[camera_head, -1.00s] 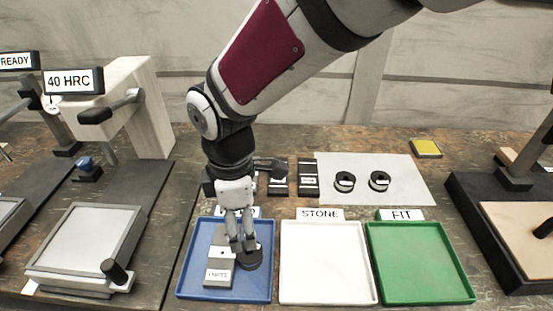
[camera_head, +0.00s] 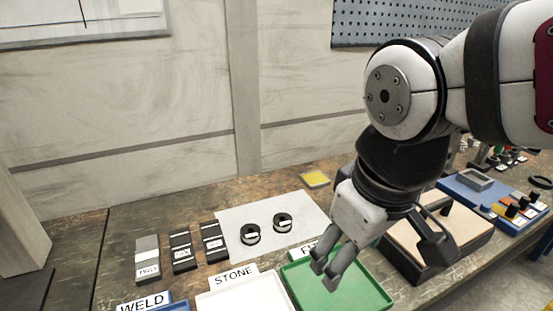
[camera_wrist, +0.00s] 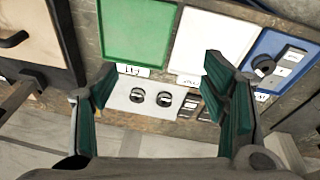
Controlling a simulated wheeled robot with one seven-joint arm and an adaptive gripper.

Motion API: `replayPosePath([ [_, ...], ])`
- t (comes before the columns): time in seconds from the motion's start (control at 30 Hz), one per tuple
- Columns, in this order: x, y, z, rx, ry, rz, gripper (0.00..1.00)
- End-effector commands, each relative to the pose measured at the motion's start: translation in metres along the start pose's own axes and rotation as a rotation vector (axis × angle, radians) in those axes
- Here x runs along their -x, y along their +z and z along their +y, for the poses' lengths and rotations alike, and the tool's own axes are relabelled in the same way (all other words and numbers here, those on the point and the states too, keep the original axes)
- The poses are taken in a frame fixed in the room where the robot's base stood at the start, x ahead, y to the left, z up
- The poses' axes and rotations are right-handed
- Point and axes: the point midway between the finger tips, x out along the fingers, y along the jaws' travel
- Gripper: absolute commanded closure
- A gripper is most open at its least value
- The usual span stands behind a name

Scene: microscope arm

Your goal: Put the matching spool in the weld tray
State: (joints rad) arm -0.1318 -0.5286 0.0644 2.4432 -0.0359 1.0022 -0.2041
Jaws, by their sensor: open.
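Two dark ring-shaped spools with pale labels, the left one (camera_head: 250,234) and the right one (camera_head: 283,222), stand on a pale sheet (camera_head: 305,206). In the head view the WELD label (camera_head: 143,302) shows, but most of the blue tray is out of frame. My gripper (camera_head: 325,272) is open and empty above the green tray (camera_head: 362,290). Its spread fingers (camera_wrist: 160,68) also show in the wrist view.
The white STONE tray (camera_head: 247,298) lies between the blue and green trays. Several labelled blocks (camera_head: 181,252) stand left of the sheet. A yellow pad (camera_head: 316,179) lies behind it. A dark-framed stand (camera_head: 408,262) is right of the green tray.

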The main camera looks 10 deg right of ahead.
Motion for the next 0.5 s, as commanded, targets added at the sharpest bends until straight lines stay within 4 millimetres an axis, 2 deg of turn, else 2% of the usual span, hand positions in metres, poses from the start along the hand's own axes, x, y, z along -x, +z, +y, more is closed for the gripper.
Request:
replayPosePath([
  [0.03,0.004,0.016,0.007,-0.102,0.004,0.019,0.33],
  [0.1,0.007,0.034,0.012,-0.220,0.001,0.035,0.33],
  [0.2,0.008,0.051,0.016,-0.340,-0.003,0.052,0.33],
  [0.33,0.009,0.061,0.017,-0.412,-0.008,0.062,0.33],
  [0.5,0.008,0.063,0.017,-0.424,-0.009,0.063,0.33],
])
